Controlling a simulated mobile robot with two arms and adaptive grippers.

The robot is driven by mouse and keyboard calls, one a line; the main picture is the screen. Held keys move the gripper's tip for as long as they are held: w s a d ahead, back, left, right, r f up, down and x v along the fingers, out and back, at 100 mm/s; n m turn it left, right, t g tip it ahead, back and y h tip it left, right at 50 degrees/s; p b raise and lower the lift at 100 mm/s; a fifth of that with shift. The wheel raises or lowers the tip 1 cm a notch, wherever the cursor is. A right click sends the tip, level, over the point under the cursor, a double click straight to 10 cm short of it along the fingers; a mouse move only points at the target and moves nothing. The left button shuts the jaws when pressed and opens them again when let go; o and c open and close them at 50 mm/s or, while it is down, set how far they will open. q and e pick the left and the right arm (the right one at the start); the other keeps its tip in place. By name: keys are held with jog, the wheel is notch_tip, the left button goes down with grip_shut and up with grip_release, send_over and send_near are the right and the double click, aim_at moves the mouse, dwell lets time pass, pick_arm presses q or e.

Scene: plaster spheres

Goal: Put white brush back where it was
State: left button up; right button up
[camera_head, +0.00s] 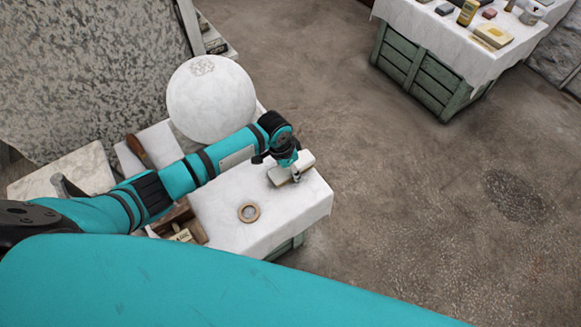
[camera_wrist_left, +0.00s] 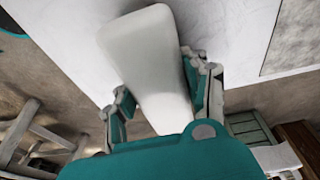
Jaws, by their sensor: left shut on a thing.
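The white brush (camera_head: 306,159) is at the right end of the near table, over its white cloth (camera_head: 222,199). My left gripper (camera_head: 291,171) is shut on it from above. In the left wrist view the brush (camera_wrist_left: 148,50) shows as a long pale block between the two fingers of the gripper (camera_wrist_left: 165,100). Its bristles cannot be made out. I cannot tell whether the brush touches the cloth or hangs just above it. My right gripper is not in view.
A large white plaster sphere (camera_head: 211,98) stands behind my left arm. A round ring (camera_head: 249,213) lies on the cloth near the front edge. A wooden box (camera_head: 188,227) is to its left. A second table (camera_head: 419,72) with several items stands back right, beyond bare floor.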

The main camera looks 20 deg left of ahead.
pick_arm(q)
jog(key=o, duration=0.9)
jog(key=shift+f, duration=0.1)
jog(key=shift+c, duration=0.2)
jog(key=o, duration=0.4)
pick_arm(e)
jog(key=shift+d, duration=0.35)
pick_arm(q)
jog(key=r, duration=0.3)
jog(key=s+a+r+p, duration=0.1)
jog(key=r, duration=0.7)
jog(key=shift+s+a+p, duration=0.15)
jog(key=shift+a+p, duration=0.1)
jog(key=shift+p, duration=0.15)
jog(key=shift+s+a+r, duration=0.1)
jog(key=shift+s+r, duration=0.05)
jog(key=shift+r, duration=0.45)
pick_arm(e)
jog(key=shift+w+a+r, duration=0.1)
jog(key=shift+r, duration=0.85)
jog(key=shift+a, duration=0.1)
